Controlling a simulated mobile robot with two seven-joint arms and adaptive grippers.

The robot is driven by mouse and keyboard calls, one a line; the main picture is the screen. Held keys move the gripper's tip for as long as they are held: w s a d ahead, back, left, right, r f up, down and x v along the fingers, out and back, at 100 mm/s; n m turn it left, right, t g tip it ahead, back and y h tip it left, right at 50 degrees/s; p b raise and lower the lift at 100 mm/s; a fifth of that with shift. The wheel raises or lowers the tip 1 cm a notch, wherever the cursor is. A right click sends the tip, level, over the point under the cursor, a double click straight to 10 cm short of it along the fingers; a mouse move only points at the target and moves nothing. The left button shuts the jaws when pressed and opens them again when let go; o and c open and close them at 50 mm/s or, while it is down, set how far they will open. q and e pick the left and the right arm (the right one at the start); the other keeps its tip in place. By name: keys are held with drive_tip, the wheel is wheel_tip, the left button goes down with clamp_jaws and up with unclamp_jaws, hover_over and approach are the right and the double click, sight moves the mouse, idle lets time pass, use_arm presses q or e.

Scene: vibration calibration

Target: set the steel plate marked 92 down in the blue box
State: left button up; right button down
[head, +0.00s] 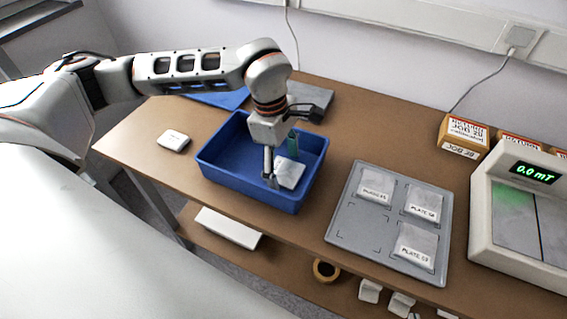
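The blue box (211,178) stands open on the bench. A pale, wrapped plate (290,173) is inside it; I cannot read its marking from here. My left gripper (281,169) reaches down into the box, its two fingers apart, one at the plate's left side and one behind it. No firm hold on the plate shows. The grey tray (352,213) to the right carries wrapped plates at upper left (376,186), upper right (423,203) and lower right (416,245), labels hard to read. Its lower-left marked place is bare. My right gripper is out of view.
A meter reading 0.0 mT (520,212) stands at the right, with labelled cardboard boxes (463,135) behind it. A small white object (173,140) lies left of the blue box. A grey slab (312,98) lies behind the box. A tape roll (326,270) is on the lower shelf.

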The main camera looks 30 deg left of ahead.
sight(277, 168)
use_arm(q)
drive_tip(key=shift+r, duration=0.1)
wheel_tip(277, 168, up, 12)
drive_tip(key=a+p, duration=0.1)
drive_tip(key=shift+a, duration=0.4)
drive_tip(key=shift+r, duration=0.1)
idle(0.5)
